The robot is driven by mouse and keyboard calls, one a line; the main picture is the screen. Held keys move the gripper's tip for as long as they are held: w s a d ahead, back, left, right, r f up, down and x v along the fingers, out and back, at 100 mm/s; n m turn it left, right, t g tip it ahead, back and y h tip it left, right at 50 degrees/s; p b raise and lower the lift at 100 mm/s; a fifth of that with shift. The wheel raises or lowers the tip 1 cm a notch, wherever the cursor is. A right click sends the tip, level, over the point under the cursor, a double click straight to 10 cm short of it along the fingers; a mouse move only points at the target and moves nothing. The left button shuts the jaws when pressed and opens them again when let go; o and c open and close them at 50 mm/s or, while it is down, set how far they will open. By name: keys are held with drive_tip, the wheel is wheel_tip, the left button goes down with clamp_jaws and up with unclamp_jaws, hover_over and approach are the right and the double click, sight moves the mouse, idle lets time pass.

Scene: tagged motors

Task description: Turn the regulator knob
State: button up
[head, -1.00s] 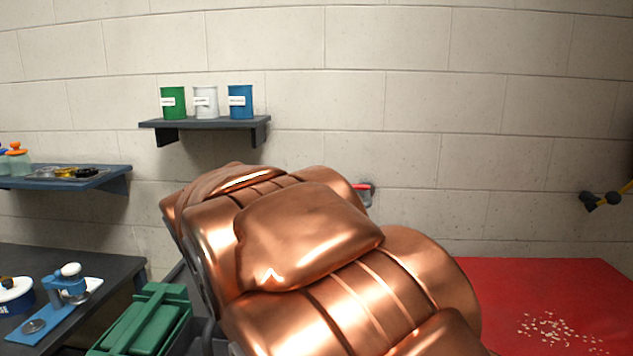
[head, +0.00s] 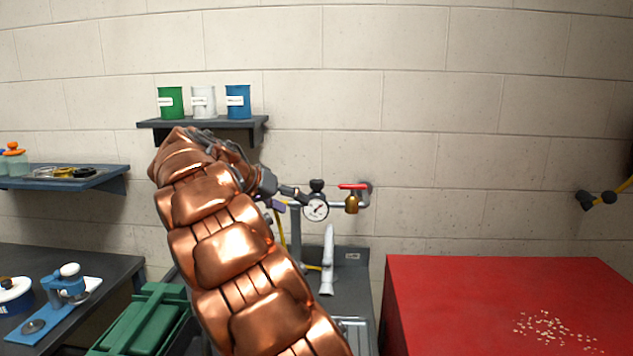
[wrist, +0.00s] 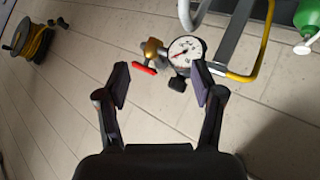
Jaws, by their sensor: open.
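The regulator is on the back wall, with a round white gauge (head: 315,209), a brass valve body (head: 352,203) and a red lever (head: 353,186). Its dark knob (head: 316,186) sits just above the gauge. In the wrist view the knob (wrist: 178,84) appears just below the gauge (wrist: 185,51), between the finger lines. My gripper (wrist: 161,82) is open and empty, its fingers spread either side of the knob in the picture; I cannot tell the remaining depth. In the head view my gripper (head: 285,199) is left of the gauge, partly hidden by my copper arm.
A shelf (head: 203,124) with green, white and blue cans is close above my arm. A red bench top (head: 450,290) is at right. A green box (head: 150,315) and a dark bench (head: 110,260) are at left. A white tube (head: 328,260) stands below the gauge.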

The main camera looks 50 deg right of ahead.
sight(315, 181)
drive_tip(key=w+d+r+m+h, duration=0.25)
drive_tip(key=w+d+m, duration=0.25)
drive_tip(key=w+d, duration=0.35)
drive_tip(key=shift+m, duration=0.7)
drive_tip(key=shift+r+p+x, duration=0.2)
drive_tip(key=shift+p+x, duration=0.5)
drive_tip(key=shift+x, duration=1.65)
drive_tip(key=shift+r+p+x, duration=0.2)
drive_tip(key=shift+p+x, duration=0.5)
drive_tip(key=shift+x, duration=1.6)
drive_tip(key=shift+s+d, duration=0.1)
drive_tip(key=shift+d, duration=0.1)
drive_tip(key=shift+c, duration=0.4)
drive_tip(key=c, duration=1.1)
drive_tip(key=shift+o, duration=0.2)
